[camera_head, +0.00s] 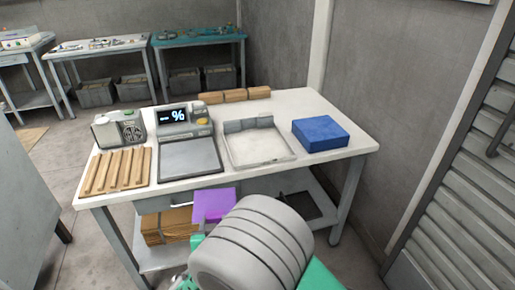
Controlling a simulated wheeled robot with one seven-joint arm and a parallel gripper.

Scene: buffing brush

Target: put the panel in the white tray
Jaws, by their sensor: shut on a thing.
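A flat purple panel (214,204) is up in front of the table's front edge, below the level of the table top. My grey arm link (252,245) covers its lower right part. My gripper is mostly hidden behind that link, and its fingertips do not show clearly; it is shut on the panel. The white tray (283,156) lies on the table top, right of the scale, with low walls and a bare floor. A grey block-like part stands at its back edge. The panel is apart from the tray, nearer to me and to its left.
On the white table (330,167) stand a scale with a display (190,160), a wooden slatted rack (117,170), a grey-green device (119,127), a blue box (320,134) and wooden blocks (235,96). Brown stacked boxes (166,226) and a dark tray (299,204) are on the lower shelf.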

